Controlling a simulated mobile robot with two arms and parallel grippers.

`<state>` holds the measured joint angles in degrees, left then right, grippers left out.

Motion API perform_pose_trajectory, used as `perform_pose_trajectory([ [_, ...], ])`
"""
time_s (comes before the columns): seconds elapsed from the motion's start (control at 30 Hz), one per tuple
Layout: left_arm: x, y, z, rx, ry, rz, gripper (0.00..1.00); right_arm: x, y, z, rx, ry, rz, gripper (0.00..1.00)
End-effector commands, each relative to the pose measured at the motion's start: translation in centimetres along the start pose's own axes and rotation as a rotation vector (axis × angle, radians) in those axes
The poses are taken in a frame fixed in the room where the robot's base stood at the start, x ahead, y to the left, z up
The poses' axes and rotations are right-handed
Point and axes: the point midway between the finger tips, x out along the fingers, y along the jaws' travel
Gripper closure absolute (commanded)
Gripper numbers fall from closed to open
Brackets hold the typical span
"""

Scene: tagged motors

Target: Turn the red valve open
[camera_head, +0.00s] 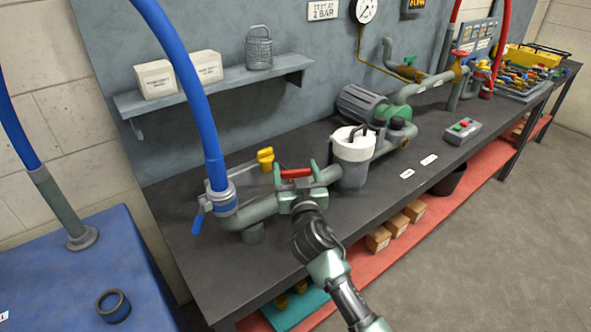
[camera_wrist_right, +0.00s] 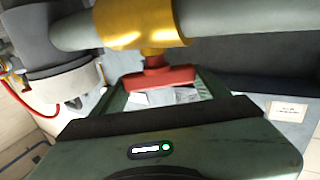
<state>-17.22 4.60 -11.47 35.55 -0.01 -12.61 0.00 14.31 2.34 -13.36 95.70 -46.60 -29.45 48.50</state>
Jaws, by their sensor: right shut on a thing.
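The red valve handle (camera_head: 295,173) sits on the grey pipe at the front left of the bench, between the blue hose and the white-topped filter. In the right wrist view the red handle (camera_wrist_right: 160,78) hangs below a brass-yellow valve body (camera_wrist_right: 135,25) on the pipe. My right gripper (camera_head: 297,181) reaches in from the front, its green fingers on either side of the handle. It is shut on the handle, which spans between the fingers in the wrist view. The exact finger contact is partly hidden. My left gripper is out of view.
A yellow knob (camera_head: 265,158) stands close behind the handle. A blue hose (camera_head: 190,80) rises at the left, and the white-topped filter (camera_head: 352,150) stands close at right. Another red valve handle (camera_head: 460,54) is farther along the pipe. Bare bench (camera_head: 195,255) lies front left.

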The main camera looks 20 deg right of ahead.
Motion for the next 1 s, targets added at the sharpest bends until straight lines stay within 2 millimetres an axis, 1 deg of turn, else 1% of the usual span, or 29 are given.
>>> perform_pose_trajectory([
  [0.17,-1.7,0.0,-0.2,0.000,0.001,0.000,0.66,0.0,0.1,-0.3,-0.002,-0.003,-0.068,0.66],
  [0.4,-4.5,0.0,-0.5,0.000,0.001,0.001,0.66,0.0,0.2,-0.5,-0.006,-0.003,-0.228,0.66],
  [0.53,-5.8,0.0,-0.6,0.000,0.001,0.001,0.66,0.0,0.3,-0.5,-0.006,-0.002,-0.317,0.66],
  [0.73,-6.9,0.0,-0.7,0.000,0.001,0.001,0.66,0.0,0.2,-0.2,-0.005,-0.002,-0.428,0.66],
  [1.0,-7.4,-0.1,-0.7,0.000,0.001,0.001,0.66,0.0,0.1,0.0,-0.001,-0.001,-0.503,0.66],
])
